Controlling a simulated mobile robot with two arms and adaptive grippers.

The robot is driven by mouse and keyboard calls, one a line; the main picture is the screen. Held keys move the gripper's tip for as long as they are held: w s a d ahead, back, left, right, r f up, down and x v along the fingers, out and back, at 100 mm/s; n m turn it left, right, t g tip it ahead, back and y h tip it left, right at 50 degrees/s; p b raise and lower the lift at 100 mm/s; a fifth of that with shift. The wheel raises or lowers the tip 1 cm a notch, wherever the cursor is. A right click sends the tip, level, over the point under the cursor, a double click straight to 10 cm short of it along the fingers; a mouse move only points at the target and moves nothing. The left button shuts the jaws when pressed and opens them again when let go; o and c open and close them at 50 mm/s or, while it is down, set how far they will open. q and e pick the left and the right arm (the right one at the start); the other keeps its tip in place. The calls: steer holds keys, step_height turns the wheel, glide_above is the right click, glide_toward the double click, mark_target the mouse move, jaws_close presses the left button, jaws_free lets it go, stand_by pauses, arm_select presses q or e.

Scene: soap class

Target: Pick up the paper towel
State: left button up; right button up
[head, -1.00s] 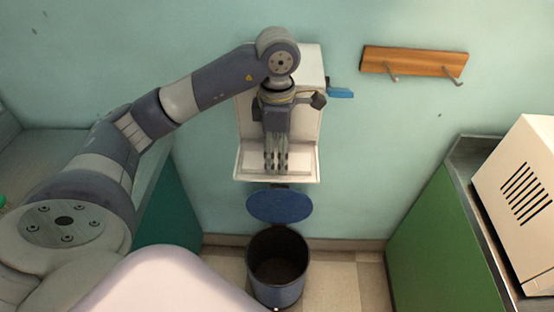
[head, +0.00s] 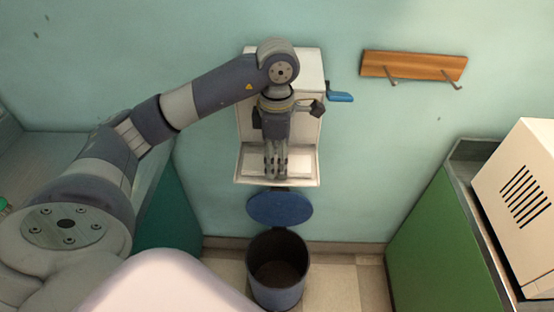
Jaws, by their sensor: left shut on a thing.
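A white wall dispenser (head: 308,68) with a blue lever (head: 340,93) on its right side hangs on the wall, with a shallow white tray (head: 304,179) at its bottom. My left gripper (head: 276,174) hangs down in front of the dispenser, with its fingers over the tray. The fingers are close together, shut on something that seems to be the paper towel. The towel is hard to tell from the white tray and is largely hidden by the fingers. My right gripper is not in view.
A dark blue bin (head: 278,280) with its round blue lid (head: 280,208) raised stands below the dispenser. A wooden rack with hooks (head: 414,65) is on the wall. A green cabinet (head: 440,250) with a beige appliance (head: 525,190) is at the right. A teal cabinet (head: 173,205) is at the left.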

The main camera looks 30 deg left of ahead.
mark_target(277, 162)
arm_select(q)
steer(key=shift+r+b, duration=0.35)
steer(key=shift+r, duration=1.25)
steer(key=s+d+r+b, duration=0.1)
steer(key=s+d+b, duration=0.2)
steer(key=s+d, duration=0.7)
steer(key=shift+s+r, duration=0.25)
steer(key=shift+s, duration=1.05)
steer(key=shift+o, duration=0.3)
steer(key=c, duration=0.3)
